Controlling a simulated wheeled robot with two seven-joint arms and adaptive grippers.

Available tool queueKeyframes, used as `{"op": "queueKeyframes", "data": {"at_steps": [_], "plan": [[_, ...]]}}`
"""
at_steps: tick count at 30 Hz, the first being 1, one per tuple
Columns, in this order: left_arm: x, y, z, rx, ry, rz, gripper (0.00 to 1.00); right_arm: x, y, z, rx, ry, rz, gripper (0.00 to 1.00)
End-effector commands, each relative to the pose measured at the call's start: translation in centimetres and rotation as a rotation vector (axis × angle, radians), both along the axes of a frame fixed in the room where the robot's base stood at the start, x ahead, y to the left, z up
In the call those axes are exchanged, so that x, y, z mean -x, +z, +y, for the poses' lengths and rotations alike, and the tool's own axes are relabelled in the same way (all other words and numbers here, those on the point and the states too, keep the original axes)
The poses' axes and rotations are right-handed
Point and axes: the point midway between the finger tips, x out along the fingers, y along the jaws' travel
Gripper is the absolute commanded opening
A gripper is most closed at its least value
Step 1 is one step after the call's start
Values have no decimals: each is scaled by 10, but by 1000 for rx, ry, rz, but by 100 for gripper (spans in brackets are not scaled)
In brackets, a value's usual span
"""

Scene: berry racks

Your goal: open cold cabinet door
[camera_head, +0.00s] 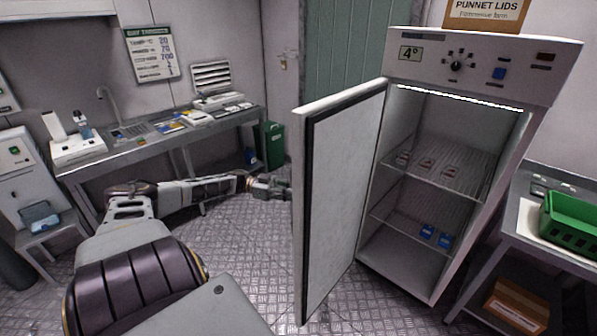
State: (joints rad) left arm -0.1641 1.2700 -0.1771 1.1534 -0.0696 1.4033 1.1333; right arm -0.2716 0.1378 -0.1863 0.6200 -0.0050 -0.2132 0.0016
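The cold cabinet (545,60) stands at right of centre with its control panel showing 4°. Its door (338,185) is swung wide open to the left, with the pale inner face and dark seal toward me. The lit inside shows wire shelves with a few small red-marked items above and blue items below. My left arm reaches in from the left, and my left gripper (284,190) is just left of the door's free edge. Its fingertips are small and partly at the door edge, so I cannot tell contact or opening. My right gripper is not in view.
A long bench (150,148) with papers and instruments runs along the left wall. A green bin (270,143) stands at its right end. A side table (518,225) with a green crate (572,222) is right of the cabinet. Patterned floor (245,235) is clear before the door.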

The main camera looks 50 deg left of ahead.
Motion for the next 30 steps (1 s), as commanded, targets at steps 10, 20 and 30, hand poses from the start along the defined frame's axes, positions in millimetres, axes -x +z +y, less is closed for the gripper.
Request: {"op": "queueKeyframes", "data": {"at_steps": [10, 20, 30], "plan": [[-1, 1, 15, -1, 2, -2, 0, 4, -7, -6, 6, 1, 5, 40], [0, 1, 15, -1, 1, 0, 0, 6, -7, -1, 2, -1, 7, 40], [0, 0, 14, -1, 0, 1, 37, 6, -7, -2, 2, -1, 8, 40]]}}
